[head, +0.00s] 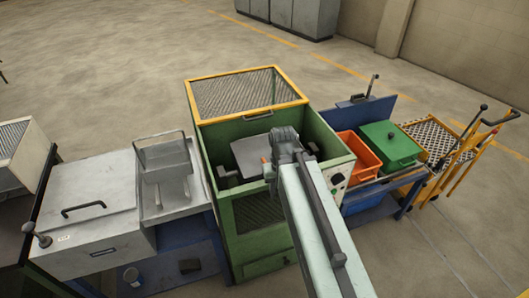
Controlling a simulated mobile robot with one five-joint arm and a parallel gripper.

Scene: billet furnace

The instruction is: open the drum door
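A green machine housing (268,221) stands in the middle of the head view, open at the top. Its yellow-framed mesh guard (246,94) stands raised at the back. Inside the housing is a dark grey body with a flat plate (252,150), which looks like the drum and its door; I cannot tell the door's edges or latch. My arm reaches in from the lower right, over the housing's front. My gripper (280,178) is at the arm's far end, at the right side of the plate. Its fingers are mostly hidden, and I cannot tell whether they touch anything.
A grey bench unit (92,222) with a black handle and a metal tray stands left. Right are an orange bin (358,154), a green lidded box (390,145) and a yellow trolley (456,150). The housing's walls and raised guard surround the opening.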

